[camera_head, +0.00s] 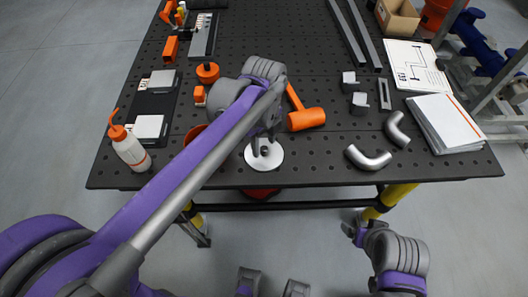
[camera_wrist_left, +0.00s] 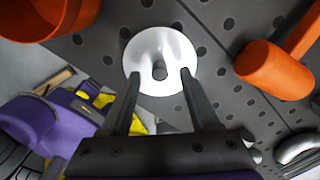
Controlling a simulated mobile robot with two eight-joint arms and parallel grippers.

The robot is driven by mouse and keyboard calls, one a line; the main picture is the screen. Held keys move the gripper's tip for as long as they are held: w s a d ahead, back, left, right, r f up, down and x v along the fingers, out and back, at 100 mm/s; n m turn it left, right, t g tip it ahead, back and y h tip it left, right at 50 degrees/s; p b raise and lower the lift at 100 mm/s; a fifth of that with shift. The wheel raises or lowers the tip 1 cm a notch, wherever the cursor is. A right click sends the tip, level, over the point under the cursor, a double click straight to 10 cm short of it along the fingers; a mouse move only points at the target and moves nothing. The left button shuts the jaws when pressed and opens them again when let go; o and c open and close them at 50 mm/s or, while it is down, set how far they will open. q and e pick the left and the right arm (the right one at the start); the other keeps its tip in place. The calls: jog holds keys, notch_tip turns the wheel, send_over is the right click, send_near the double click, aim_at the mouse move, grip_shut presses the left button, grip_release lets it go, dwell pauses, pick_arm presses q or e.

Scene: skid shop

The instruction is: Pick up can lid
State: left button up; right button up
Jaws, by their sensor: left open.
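The can lid (camera_head: 264,160) is a round, whitish disc lying flat near the front edge of the dark perforated table. In the left wrist view the lid (camera_wrist_left: 143,48) has a small grey knob at its middle. My left gripper (camera_head: 263,148) is over the lid, pointing down. In the left wrist view its two fingers (camera_wrist_left: 160,74) are apart, one on each side of the knob, with nothing between them that I can see gripped. Part of the lid is hidden by the fingers. My right arm's end (camera_head: 358,230) is low at the front right, off the table; its fingers are unclear.
An orange mallet (camera_head: 307,119) lies right of the lid. An orange container (camera_wrist_left: 45,15) stands close on its other side, mostly behind my arm in the head view. A white bottle (camera_head: 130,150) is at the left; bent pipes (camera_head: 368,160) and papers (camera_head: 446,122) are at the right.

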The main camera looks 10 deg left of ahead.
pick_arm(q)
jog(key=shift+f, duration=0.7)
grip_shut()
jog(key=shift+r, duration=0.1)
